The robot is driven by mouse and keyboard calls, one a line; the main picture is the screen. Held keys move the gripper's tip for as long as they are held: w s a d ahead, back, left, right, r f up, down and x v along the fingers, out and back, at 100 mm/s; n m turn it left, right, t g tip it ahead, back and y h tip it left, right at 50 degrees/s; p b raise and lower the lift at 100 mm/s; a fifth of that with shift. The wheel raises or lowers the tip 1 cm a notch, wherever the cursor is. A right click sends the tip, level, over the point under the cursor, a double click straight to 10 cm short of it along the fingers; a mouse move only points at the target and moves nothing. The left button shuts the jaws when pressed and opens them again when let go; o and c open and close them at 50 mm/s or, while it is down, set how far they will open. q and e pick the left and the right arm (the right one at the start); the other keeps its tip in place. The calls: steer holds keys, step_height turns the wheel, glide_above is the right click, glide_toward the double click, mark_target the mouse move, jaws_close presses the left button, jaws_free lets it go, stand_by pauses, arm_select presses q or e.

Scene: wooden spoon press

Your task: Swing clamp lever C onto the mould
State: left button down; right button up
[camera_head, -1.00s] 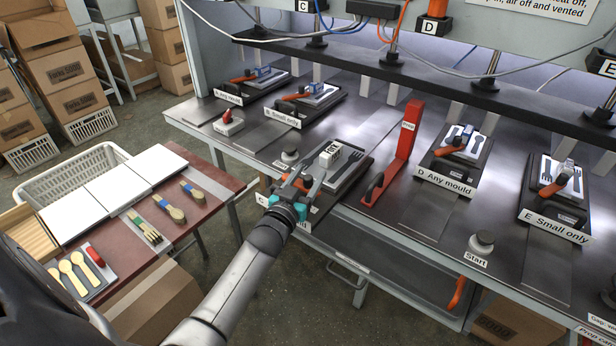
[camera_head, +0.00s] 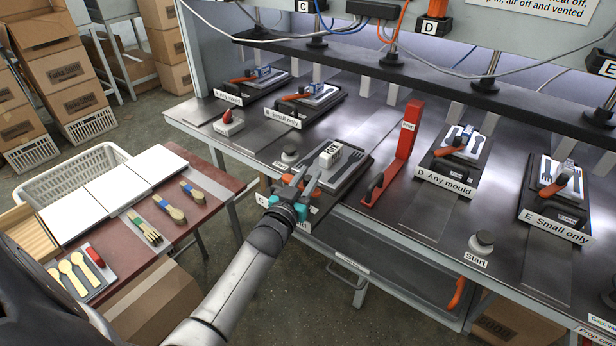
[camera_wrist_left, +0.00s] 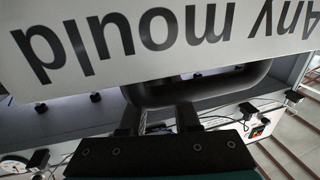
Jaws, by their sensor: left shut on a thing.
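Station C's mould (camera_head: 350,172) lies on its dark tray near the front edge of the bench, with a white block marked FORK (camera_head: 330,157) at its left end. My left gripper (camera_head: 301,182) is shut at the front of this tray. In the left wrist view its fingers (camera_wrist_left: 158,120) are on a dark rounded handle (camera_wrist_left: 200,88) just under the upside-down "Any mould" label (camera_wrist_left: 165,38). A bit of orange, apparently clamp lever C (camera_head: 287,178), shows beside the gripper; most of it is hidden. My right gripper is not in view.
A tall red prop (camera_head: 406,145) stands just right of station C. Tray D (camera_head: 455,150) and tray E (camera_head: 553,185) lie farther right, tray B (camera_head: 308,105) behind left. A start button (camera_head: 482,242) is at front right. A red-brown table (camera_head: 205,205) holds spoons and forks.

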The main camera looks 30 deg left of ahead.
arm_select(q)
steer(key=shift+w, duration=0.1)
stand_by(0.7)
steer(key=shift+w+n+y+b, duration=0.25)
steer(key=shift+n+y, duration=0.15)
steer(key=shift+y, duration=0.2)
steer(key=shift+w+n+y+b, duration=0.1)
steer(key=shift+n+y+b, duration=0.1)
steer(key=shift+n+y, duration=0.3)
steer(key=c, duration=0.6)
jaws_free()
steer(key=shift+c, duration=0.2)
steer(key=p+v, duration=0.2)
steer(key=v, duration=1.3)
steer(key=shift+d+r, duration=0.2)
steer(key=shift+r, duration=0.1)
